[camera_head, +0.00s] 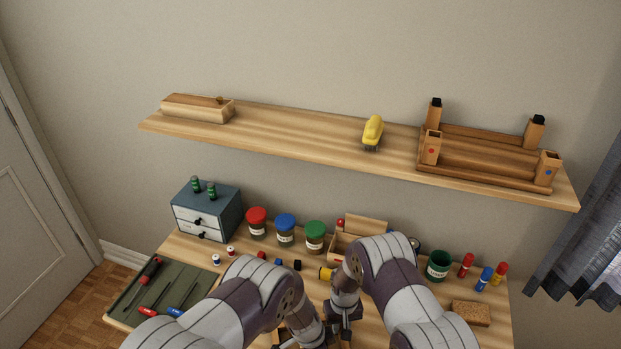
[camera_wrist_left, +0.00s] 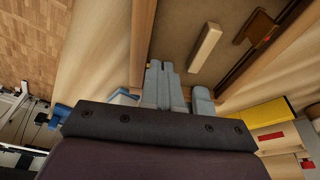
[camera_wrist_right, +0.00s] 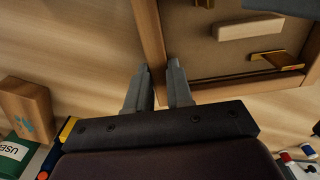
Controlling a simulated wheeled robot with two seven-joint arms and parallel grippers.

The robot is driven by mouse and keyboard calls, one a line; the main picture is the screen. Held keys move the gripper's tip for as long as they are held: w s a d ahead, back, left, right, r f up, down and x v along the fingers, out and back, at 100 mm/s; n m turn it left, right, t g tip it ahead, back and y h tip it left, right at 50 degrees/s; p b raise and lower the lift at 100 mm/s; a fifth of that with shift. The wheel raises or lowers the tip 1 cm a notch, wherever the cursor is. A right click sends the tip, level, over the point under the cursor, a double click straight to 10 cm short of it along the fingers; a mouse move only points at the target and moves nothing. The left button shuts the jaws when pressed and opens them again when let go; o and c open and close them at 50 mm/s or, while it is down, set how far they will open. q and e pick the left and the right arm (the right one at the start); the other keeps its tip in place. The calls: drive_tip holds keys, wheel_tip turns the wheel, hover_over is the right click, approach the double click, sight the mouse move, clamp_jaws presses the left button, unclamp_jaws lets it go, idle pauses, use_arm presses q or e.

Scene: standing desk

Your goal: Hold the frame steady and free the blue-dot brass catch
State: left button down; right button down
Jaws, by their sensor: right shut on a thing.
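The wooden frame lies back up on the desk, mostly hidden behind my arms in the head view. Its wooden rail (camera_wrist_right: 148,30) passes between the fingers of my right gripper (camera_wrist_right: 160,72), which is shut on it. The frame's back panel shows a pale wooden block (camera_wrist_right: 248,27) and a brass catch (camera_wrist_right: 280,58); another brass piece is cut off at the top edge. My left gripper (camera_wrist_left: 165,68) has its fingers together at the panel's edge, beside the rail (camera_wrist_left: 142,40), with nothing visible between them. In the left wrist view a brownish catch (camera_wrist_left: 262,28) lies farther right. I see no blue dot on any catch.
On the desk are lidded jars (camera_head: 286,228), a drawer box (camera_head: 207,212), a tool tray (camera_head: 158,290), a green cup (camera_head: 438,265), markers (camera_head: 486,278) and a cork block (camera_head: 471,313). A shelf (camera_head: 300,143) hangs above, with a wooden rack (camera_head: 480,165) at right.

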use_arm(q)
drive_tip(key=shift+s, duration=0.1)
idle(0.5)
drive_tip(key=shift+s+a, duration=0.1)
drive_tip(key=shift+a, duration=0.1)
drive_tip(key=shift+r, duration=0.25)
drive_tip(key=v, duration=0.2)
drive_tip(key=d+v, duration=0.1)
drive_tip(key=v, duration=0.2)
drive_tip(key=shift+r, duration=0.35)
